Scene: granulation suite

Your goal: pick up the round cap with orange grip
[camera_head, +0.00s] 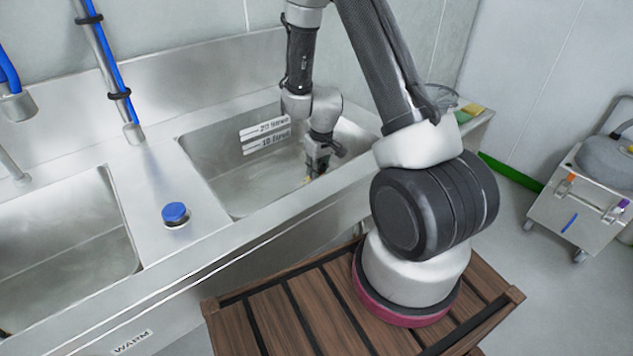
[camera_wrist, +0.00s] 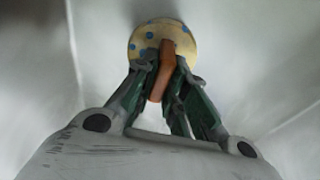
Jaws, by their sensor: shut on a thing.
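The round cap (camera_wrist: 181,36) is pale yellow with blue spots. Its orange grip (camera_wrist: 163,72) stands up between the fingers in the wrist view. My gripper (camera_wrist: 165,75) is shut on the orange grip, with the cap beyond the fingertips. In the head view my gripper (camera_head: 314,172) is down inside the right sink basin (camera_head: 222,170). I cannot tell whether the cap touches the basin floor.
The basin walls surround my gripper, with the front rim (camera_head: 300,196) close by. A blue-topped knob (camera_head: 175,213) stands on the deck between the basins. The left basin (camera_head: 60,235) looks empty. A wheeled cart (camera_head: 580,205) stands at the right.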

